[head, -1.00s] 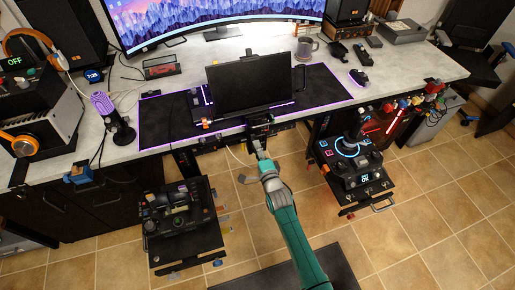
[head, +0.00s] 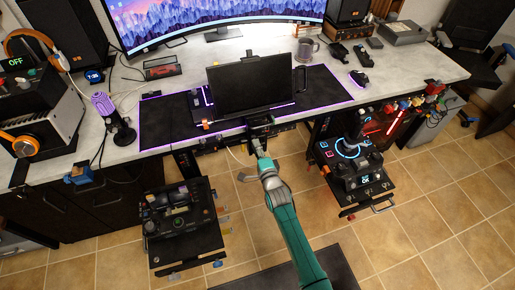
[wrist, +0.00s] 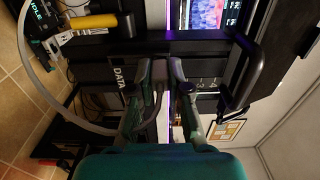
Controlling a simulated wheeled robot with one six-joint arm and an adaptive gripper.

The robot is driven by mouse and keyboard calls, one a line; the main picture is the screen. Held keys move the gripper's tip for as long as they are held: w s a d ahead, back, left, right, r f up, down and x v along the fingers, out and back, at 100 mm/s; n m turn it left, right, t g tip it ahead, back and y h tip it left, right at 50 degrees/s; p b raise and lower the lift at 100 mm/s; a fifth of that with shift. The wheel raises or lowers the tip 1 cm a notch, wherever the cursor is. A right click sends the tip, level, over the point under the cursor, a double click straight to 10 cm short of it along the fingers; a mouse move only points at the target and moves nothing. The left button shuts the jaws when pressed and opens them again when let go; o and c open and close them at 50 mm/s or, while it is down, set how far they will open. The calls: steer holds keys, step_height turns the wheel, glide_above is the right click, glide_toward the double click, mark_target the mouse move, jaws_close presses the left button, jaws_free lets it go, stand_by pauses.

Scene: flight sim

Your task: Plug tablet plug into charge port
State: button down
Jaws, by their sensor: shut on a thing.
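The tablet (head: 250,84) stands tilted at the front of the desk, its dark screen facing me. My gripper (head: 259,128) is at the desk's front edge, just below the tablet. In the wrist view my gripper (wrist: 160,88) is shut on a small dark piece, which I take to be the tablet plug (wrist: 159,76); the fingers hide most of it. A pale cable (wrist: 38,92) loops at the left of that view. A black panel marked DATA (wrist: 118,78) is close beside the fingertips. I cannot make out the charge port.
A black handle (wrist: 246,78) sticks out right of the fingers, and a yellow handle (wrist: 92,21) is at upper left. A throttle stand (head: 184,225) and a joystick stand (head: 350,170) flank my arm.

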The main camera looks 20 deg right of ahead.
steer(key=shift+w, duration=0.45)
steer(key=c, duration=1)
jaws_free()
steer(key=shift+c, duration=0.2)
steer(key=s, duration=1.2)
